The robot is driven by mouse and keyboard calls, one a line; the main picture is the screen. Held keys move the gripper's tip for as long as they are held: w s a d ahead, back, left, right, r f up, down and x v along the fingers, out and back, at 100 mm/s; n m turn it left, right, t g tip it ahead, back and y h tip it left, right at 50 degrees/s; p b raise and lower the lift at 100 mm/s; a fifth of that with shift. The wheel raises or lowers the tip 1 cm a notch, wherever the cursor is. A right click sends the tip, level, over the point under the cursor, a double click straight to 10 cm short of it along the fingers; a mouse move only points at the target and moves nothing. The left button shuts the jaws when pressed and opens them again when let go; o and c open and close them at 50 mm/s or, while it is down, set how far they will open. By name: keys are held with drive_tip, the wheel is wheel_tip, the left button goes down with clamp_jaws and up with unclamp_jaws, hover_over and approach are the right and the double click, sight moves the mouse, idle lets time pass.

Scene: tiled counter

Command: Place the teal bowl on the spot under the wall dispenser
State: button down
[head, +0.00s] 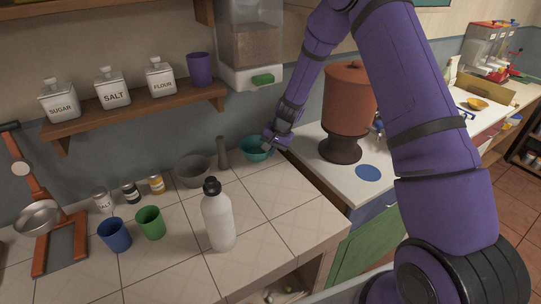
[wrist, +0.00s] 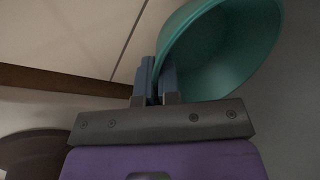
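The teal bowl (head: 256,148) is at the back right of the tiled counter, below the wall dispenser (head: 250,45) with its green outlet. My gripper (head: 271,141) reaches down to the bowl's right side. In the wrist view the two fingers (wrist: 156,82) are close together with the rim of the bowl (wrist: 225,50) between them. The bowl looks empty. I cannot tell whether its base touches the counter. No spot marking shows beneath it.
A grey mortar (head: 193,171) and its pestle (head: 222,153) stand just left of the bowl. A white bottle (head: 218,220) stands in front. A brown dispenser on a dark pedestal (head: 347,100) and a flat blue disc (head: 368,173) are on the right counter, across a gap.

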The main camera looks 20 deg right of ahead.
drive_tip(key=shift+f, duration=1.05)
drive_tip(key=shift+f, duration=0.15)
drive_tip(key=c, duration=1.3)
unclamp_jaws()
drive_tip(key=shift+c, duration=0.2)
